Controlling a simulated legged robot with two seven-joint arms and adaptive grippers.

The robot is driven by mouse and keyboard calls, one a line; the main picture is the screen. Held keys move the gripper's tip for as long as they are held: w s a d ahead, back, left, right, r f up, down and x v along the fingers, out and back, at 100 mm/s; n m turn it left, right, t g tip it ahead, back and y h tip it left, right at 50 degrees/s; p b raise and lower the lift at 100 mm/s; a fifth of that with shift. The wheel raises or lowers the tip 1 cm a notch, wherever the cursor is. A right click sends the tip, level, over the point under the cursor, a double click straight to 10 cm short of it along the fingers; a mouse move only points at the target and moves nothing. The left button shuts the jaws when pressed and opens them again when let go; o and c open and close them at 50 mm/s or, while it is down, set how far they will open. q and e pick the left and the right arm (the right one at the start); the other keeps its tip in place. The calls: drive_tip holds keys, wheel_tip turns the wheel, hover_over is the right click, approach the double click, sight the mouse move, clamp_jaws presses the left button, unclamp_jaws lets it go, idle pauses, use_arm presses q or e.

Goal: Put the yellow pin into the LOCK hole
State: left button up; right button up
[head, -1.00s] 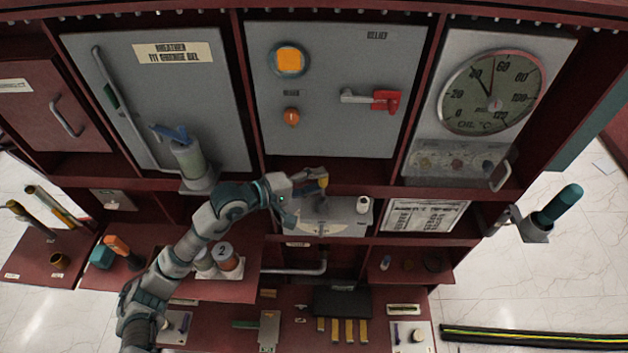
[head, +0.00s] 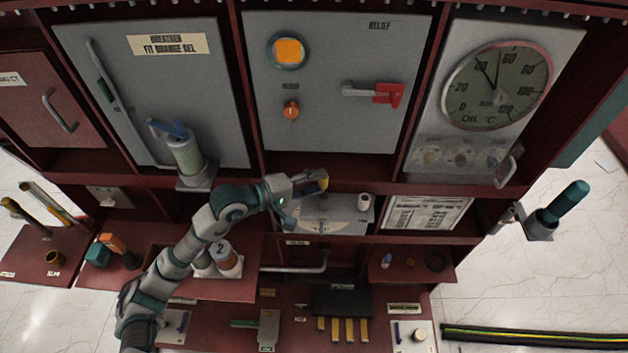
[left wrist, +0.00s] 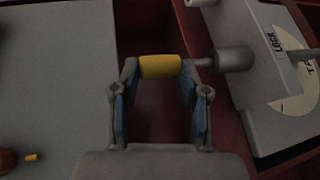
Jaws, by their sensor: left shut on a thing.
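My left gripper (head: 318,183) is shut on the yellow pin (left wrist: 160,66), which lies crosswise between its fingertips (left wrist: 163,72). A thin grey shaft and a thicker grey cylinder (left wrist: 235,59) show just right of the pin; I cannot tell whether they join it. The pin shows as a small yellow patch in the head view (head: 324,181). The grey tap plate (head: 335,226) with a pale round dial lies beneath and right of the gripper. I cannot make out the LOCK hole. My right gripper is not in view.
Above the gripper is the grey relief panel (head: 335,140) with an orange knob (head: 291,110) and a red-ended lever (head: 388,94). A pale cylinder (head: 363,202) stands on the tap plate's right. A dark red shelf edge (head: 390,188) runs behind the gripper.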

use_arm(q)
drive_tip(key=shift+f+b, duration=0.7)
drive_tip(key=shift+f, duration=0.25)
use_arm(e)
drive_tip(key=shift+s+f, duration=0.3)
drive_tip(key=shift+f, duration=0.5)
use_arm(q)
drive_tip(key=shift+f+b, duration=0.6)
drive_tip(key=shift+f, duration=0.15)
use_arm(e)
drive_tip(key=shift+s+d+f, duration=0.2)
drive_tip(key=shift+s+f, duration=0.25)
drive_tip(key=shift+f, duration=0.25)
use_arm(q)
drive_tip(key=o, duration=1.1)
drive_tip(key=shift+o, duration=1.1)
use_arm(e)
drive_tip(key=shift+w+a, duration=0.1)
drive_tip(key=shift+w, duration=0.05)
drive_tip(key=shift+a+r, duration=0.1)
use_arm(q)
drive_tip(key=shift+s+a+r, duration=0.1)
drive_tip(key=shift+a, duration=0.1)
drive_tip(key=v, duration=0.7)
drive_tip(key=shift+a, duration=0.25)
